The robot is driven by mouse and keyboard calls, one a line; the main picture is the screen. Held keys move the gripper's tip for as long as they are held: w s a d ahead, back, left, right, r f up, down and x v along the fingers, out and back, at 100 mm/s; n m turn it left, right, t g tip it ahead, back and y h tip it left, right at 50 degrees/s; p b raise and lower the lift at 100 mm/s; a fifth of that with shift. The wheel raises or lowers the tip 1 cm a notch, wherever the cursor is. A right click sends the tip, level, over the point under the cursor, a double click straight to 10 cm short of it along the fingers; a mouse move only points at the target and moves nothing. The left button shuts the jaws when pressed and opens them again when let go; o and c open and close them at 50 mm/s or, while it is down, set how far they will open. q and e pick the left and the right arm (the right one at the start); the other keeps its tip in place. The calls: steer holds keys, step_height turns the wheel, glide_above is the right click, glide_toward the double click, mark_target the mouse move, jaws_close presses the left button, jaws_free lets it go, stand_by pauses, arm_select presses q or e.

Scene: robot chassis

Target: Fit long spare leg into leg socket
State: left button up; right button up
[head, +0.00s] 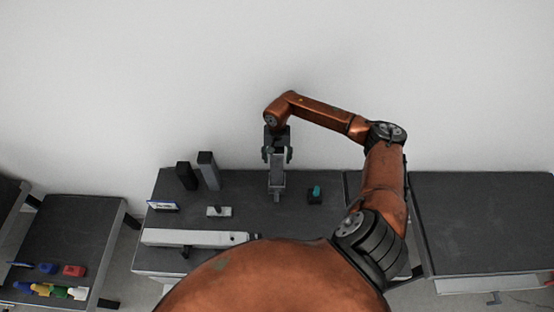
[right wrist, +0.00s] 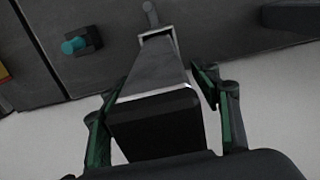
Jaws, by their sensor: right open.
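A long grey leg with a dark end (head: 277,180) stands upright on the dark table under my right gripper (head: 277,156). In the right wrist view, the leg (right wrist: 152,75) runs between the fingers of my right gripper (right wrist: 160,88), dark end nearest the camera. The fingers are open on both sides of it, with a visible gap on the right. The leg's far end is by a light metal rim and a small grey peg (right wrist: 150,12); I cannot tell how they join. A leg socket cannot be clearly made out. My left gripper is not in view.
A black block (head: 186,176) and a grey block (head: 208,170) stand left on the table (head: 240,190). A teal-topped fixture (head: 316,194) is right of the leg. A long white beam (head: 195,238) lies in front. A side table (head: 75,225) holds coloured items.

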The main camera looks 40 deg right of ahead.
step_height(320, 180, up, 10)
steer(key=b, duration=0.3)
steer(key=shift+f, duration=0.2)
steer(key=shift+r, duration=0.65)
